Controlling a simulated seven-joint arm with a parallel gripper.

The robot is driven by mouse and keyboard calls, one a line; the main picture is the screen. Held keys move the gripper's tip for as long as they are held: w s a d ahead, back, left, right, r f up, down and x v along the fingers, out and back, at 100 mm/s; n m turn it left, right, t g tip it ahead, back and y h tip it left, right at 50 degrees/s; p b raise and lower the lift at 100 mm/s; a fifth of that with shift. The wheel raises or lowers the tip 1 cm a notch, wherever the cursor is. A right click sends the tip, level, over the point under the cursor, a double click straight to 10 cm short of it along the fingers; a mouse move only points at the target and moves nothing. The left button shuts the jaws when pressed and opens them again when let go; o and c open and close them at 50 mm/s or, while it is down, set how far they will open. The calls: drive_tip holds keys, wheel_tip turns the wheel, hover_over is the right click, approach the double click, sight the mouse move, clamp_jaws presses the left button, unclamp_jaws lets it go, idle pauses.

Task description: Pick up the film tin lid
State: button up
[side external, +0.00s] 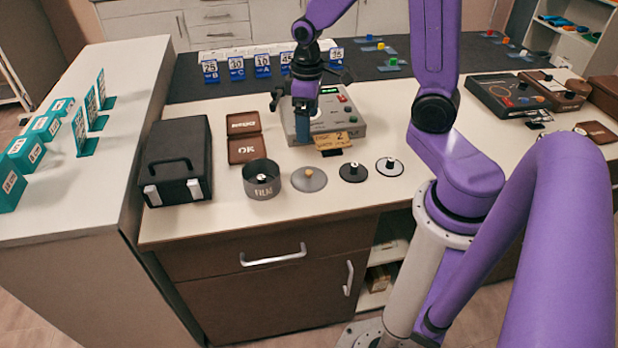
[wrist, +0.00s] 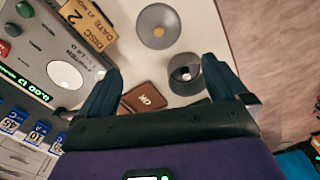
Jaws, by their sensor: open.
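The film tin lid, a flat grey disc (side external: 308,180) with a small orange-tan knob, lies on the white counter right of the open film tin (side external: 262,182). The tin is a dark grey round can marked FILM with a small pale thing inside. In the wrist view the lid (wrist: 150,38) is beyond my fingertips, and the tin (wrist: 184,88) is near the right finger. My gripper (side external: 302,138) hangs behind the lid, in front of the grey meter. In the wrist view my gripper (wrist: 160,66) is open, with nothing between its fingers.
The grey meter (side external: 352,125) stands behind, with an orange DISC 2 tag (side external: 332,140) at its front. A brown OK tray (side external: 248,150) and a black case (side external: 176,158) are at left. Counter's front edge is close.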

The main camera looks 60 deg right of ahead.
hover_over(309, 172)
wheel_tip(309, 172, down, 11)
drive_tip(key=shift+w+f, duration=0.1)
drive_tip(key=shift+d+f, duration=0.1)
drive_tip(key=shift+f, duration=2.5)
drive_tip(key=shift+c, duration=0.3)
drive_tip(key=c, duration=0.8)
